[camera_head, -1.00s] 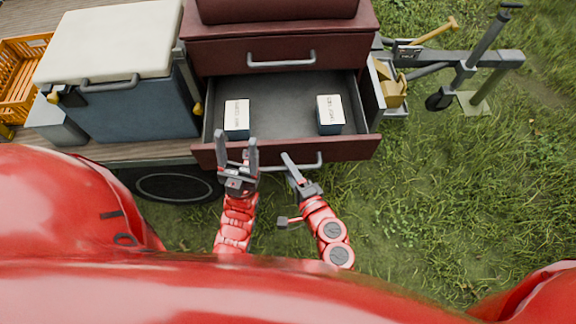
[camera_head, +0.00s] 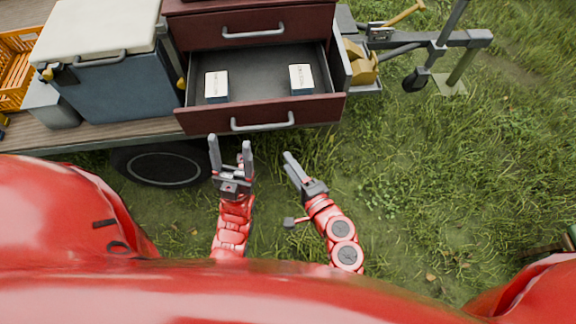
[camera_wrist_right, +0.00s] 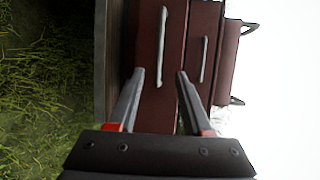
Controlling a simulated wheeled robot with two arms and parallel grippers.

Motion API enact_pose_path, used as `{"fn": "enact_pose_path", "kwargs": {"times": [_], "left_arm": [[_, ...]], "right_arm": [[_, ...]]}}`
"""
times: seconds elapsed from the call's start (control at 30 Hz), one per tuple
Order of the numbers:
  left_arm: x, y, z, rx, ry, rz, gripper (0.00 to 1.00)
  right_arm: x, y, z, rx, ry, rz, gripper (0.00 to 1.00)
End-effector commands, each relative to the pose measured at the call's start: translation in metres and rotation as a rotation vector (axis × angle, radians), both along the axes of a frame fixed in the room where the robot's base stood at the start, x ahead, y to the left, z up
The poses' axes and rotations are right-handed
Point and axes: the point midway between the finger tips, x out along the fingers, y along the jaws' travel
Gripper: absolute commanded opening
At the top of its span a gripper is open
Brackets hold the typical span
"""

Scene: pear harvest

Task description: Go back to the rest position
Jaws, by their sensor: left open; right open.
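My left gripper (camera_head: 230,150) is open and empty, in front of the trailer and below the open drawer in the head view. My right gripper (camera_head: 289,158) is to its right over the grass, open and empty. Its two fingers (camera_wrist_right: 158,74) also show in the right wrist view, apart, with the dark red drawer fronts beyond them. Neither gripper touches the drawer (camera_head: 262,113) or its handle (camera_head: 262,122).
The open drawer holds two small white-topped boxes (camera_head: 217,87) (camera_head: 301,79). A blue cooler (camera_head: 120,100) with a white lid and an orange crate (camera_head: 14,75) stand on the trailer. A trailer wheel (camera_head: 160,166) is below. Grass (camera_head: 440,190) at the right is open.

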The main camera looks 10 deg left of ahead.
Motion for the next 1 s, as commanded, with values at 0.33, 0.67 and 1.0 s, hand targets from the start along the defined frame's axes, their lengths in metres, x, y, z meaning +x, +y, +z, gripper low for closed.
{"fn": "enact_pose_path", "kwargs": {"times": [0.33,0.67,1.0], "left_arm": [[0.0,0.0,0.001,0.0,0.0,0.0,0.62],[0.0,0.0,0.001,0.0,0.0,0.0,0.62],[0.0,0.0,0.001,0.0,0.0,0.0,0.62]], "right_arm": [[0.0,-0.001,0.002,-0.001,-0.001,0.001,0.5],[0.001,-0.002,0.001,-0.004,0.0,-0.002,0.5],[0.053,-0.095,-0.044,-0.347,-0.07,-0.359,0.5]]}}
